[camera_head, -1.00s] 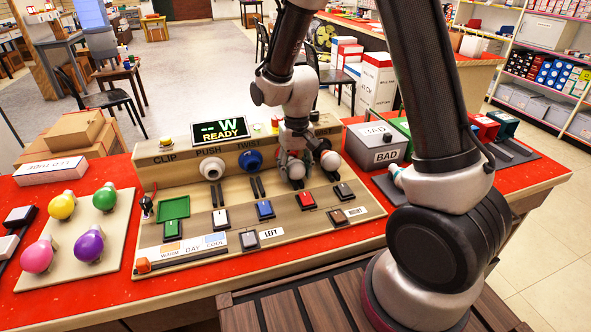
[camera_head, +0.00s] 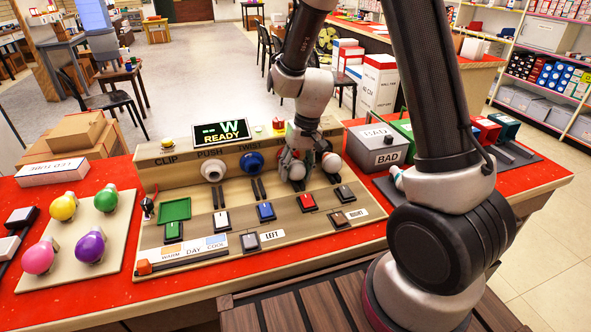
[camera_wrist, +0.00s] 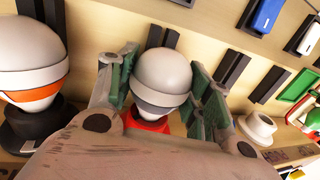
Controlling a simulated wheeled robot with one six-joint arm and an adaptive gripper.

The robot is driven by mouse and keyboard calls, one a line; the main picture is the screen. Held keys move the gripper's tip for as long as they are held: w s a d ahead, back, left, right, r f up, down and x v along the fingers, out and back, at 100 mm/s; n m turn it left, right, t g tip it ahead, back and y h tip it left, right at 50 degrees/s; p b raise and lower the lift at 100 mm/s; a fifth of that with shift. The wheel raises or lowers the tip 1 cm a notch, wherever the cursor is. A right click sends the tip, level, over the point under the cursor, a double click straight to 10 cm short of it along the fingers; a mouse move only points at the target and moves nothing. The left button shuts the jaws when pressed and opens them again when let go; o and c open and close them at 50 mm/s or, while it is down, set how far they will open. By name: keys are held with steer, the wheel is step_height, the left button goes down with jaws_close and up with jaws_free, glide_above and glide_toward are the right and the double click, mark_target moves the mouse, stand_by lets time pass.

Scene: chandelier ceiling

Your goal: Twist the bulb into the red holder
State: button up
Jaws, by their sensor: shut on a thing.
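My gripper (camera_wrist: 160,88) is shut on a white bulb (camera_wrist: 162,70) with a grey band, one green-padded finger on each side. The red holder (camera_wrist: 147,122) shows just below the bulb in the wrist view. The bulb is in line with it, but my gripper hides the joint, so I cannot tell how deep it sits. In the head view my gripper (camera_head: 296,172) is at the console's sloped back panel, right of the blue holder (camera_head: 250,162).
A second white bulb with an orange band (camera_wrist: 32,65) sits in a dark holder close beside my gripper. A white holder (camera_head: 212,170) is at the left of the panel. Colored bulbs lie on a board (camera_head: 122,205) at the left. A grey BAD bin (camera_head: 378,150) stands right.

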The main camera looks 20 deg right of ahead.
steer(key=shift+d, duration=0.1)
steer(key=shift+y, duration=1)
steer(key=o, duration=1.1)
steer(key=shift+y, duration=0.3)
steer(key=shift+c, duration=0.2)
steer(key=v, duration=1.2)
